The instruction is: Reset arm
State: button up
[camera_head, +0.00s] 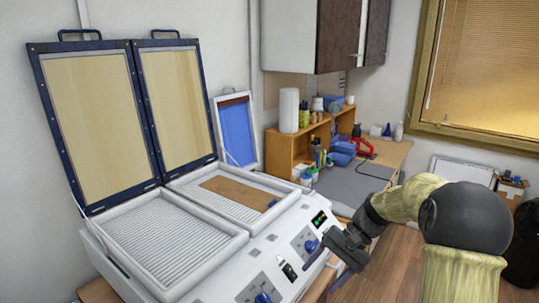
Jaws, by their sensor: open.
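My arm reaches in from the right, and my gripper (322,271) hangs in front of the forming machine's front panel. Its two dark fingers are apart with nothing seen between them. The white forming machine (183,286) has two ribbed trays, and both framed lids (100,118) stand raised at the back. A brown flat piece (236,193) lies in the right tray with a small blue spot near its right end. The left tray (165,243) looks empty. My gripper is apart from the brown piece.
Blue knobs (263,298) and switches sit on the machine's front panel. Behind it are a blue-faced panel (236,131), a wooden shelf (285,154) with bottles and a paper roll (289,110), and a grey mat (350,187). A wall cabinet (290,37) hangs above.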

jog(key=s+f+n+t+h, duration=0.4)
jog(key=s+h, duration=0.4)
jog(key=s, duration=0.6)
jog(key=shift+s+d+f+t, duration=0.3)
jog(key=shift+f+t, duration=0.3)
jog(key=shift+f, duration=0.35)
dwell(0.8)
